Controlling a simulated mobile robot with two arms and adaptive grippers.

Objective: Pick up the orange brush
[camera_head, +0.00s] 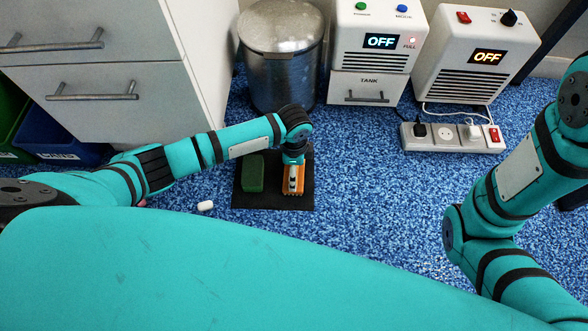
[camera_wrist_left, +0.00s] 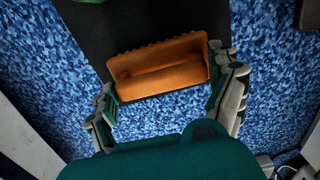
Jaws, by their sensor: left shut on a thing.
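The orange brush (camera_head: 298,191) is at the right part of a black mat (camera_head: 272,203) on the blue carpet. My left gripper (camera_head: 293,177) reaches down over it from above. In the left wrist view the brush (camera_wrist_left: 160,68) lies crosswise between the two fingers of my left gripper (camera_wrist_left: 164,80), one at each end, and the gripper is shut on it. Its ribbed bristle edge faces the upper side of that picture. I cannot tell whether the brush still touches the mat. My right arm is at the right of the head view, but its gripper is out of view.
A green block (camera_head: 253,172) sits on the mat beside the brush. A small white piece (camera_head: 205,206) lies on the carpet to the left. Behind stand a metal bin (camera_head: 280,65), two white machines (camera_head: 375,40) (camera_head: 470,60), a power strip (camera_head: 453,138) and a drawer cabinet (camera_head: 100,75).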

